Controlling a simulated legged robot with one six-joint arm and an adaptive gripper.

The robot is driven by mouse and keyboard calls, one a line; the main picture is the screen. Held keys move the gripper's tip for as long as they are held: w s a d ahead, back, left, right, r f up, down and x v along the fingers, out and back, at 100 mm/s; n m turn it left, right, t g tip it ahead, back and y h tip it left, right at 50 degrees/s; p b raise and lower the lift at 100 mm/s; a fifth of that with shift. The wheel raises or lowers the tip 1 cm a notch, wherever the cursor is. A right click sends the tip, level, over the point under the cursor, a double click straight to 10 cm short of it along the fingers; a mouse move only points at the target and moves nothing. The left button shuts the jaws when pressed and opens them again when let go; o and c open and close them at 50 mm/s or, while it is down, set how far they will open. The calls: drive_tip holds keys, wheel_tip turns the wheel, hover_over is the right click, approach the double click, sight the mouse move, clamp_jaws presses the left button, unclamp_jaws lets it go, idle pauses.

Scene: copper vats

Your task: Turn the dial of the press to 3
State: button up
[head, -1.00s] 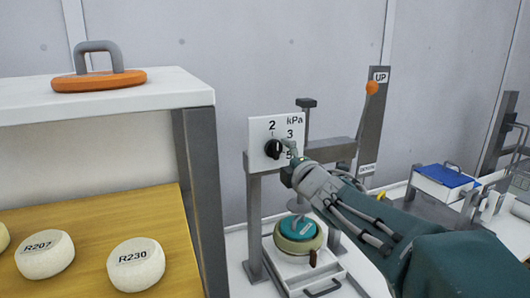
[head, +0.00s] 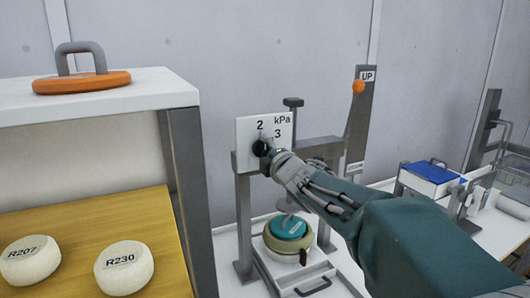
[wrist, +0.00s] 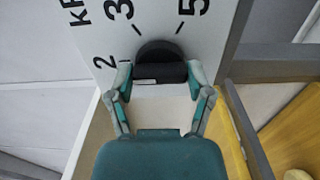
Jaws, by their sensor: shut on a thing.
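The press dial (head: 261,147) is a black knob on a white plate (head: 246,132) marked kPa, with 2 and 3 visible in the head view. In the wrist view the black dial (wrist: 160,52) sits in front of the numbers 2, 3 and 5. My gripper (head: 272,153) reaches it from the lower right. In the wrist view my gripper (wrist: 160,80) is shut on the dial's raised grip, one finger at each end. A small pale mark shows near the grip's left end. Which number the dial points to cannot be told. My arm hides the plate's lower right.
The press lever with an orange knob (head: 358,87) stands up by the UP sign. A round mould with a teal lid (head: 289,227) sits below the press. A white shelf (head: 150,96) with an orange-based handle stands left, above white cheeses (head: 124,268). A blue-topped box (head: 430,173) is at right.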

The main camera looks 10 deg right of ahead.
drive_tip(key=shift+f+m, duration=0.15)
drive_tip(key=shift+m, duration=0.25)
drive_tip(key=m, duration=0.4)
drive_tip(key=shift+f+m, duration=0.1)
drive_tip(key=shift+m, duration=0.3)
drive_tip(key=m, duration=0.6)
drive_tip(key=shift+f, duration=0.1)
drive_tip(key=o, duration=1.1)
drive_tip(key=shift+o, duration=0.2)
drive_tip(key=shift+r, duration=0.2)
